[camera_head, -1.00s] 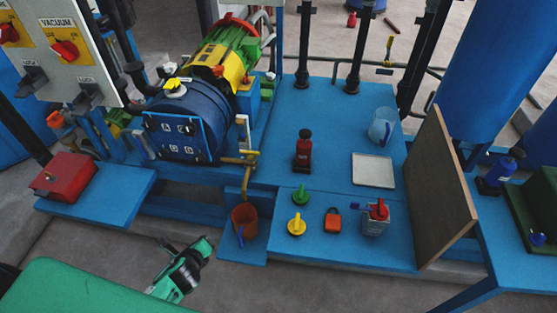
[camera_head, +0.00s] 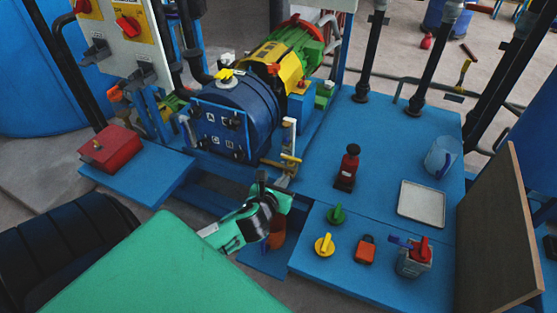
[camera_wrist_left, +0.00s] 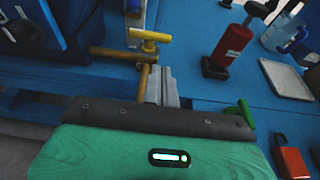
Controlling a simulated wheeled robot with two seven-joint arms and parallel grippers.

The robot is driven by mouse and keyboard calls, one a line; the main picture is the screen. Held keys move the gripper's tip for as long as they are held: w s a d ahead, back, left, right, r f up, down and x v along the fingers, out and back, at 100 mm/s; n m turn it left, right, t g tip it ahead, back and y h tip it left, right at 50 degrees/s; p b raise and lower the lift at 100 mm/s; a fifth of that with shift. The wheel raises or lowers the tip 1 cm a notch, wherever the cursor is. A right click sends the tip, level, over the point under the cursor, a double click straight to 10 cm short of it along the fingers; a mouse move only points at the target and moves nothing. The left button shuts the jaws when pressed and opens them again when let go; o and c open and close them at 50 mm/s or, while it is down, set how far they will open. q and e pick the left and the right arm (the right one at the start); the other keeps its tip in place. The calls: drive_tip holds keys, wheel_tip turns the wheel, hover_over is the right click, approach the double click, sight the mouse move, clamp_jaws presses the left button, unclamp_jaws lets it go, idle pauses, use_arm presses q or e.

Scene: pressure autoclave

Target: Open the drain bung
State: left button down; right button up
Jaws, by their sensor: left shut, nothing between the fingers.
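A brass drain pipe (camera_head: 272,163) with a yellow T-handle (camera_head: 291,158) sits at the lower right of the blue vessel (camera_head: 228,115). The T-handle (camera_wrist_left: 149,36) and pipe (camera_wrist_left: 110,53) also show in the left wrist view, with a short brass stub (camera_wrist_left: 144,82) running down toward me. I cannot tell for certain which part is the bung. My left gripper (camera_head: 283,180) is shut and empty, just in front of and below the T-handle. Its grey fingers (camera_wrist_left: 161,84) appear beside the stub; contact is unclear. My right gripper is not in view.
An orange-brown bucket (camera_head: 277,236) stands below, partly hidden by my left gripper. A brown board (camera_head: 500,235) stands at the right.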

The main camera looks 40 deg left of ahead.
sight(291, 161)
use_arm(q)
drive_tip(key=x, duration=0.4)
drive_tip(key=r+x, duration=0.1)
drive_tip(key=x, duration=0.1)
drive_tip(key=shift+w+a+f, duration=0.1)
drive_tip(key=shift+w, duration=0.4)
drive_tip(key=shift+w+a, duration=0.1)
drive_tip(key=shift+w, duration=0.05)
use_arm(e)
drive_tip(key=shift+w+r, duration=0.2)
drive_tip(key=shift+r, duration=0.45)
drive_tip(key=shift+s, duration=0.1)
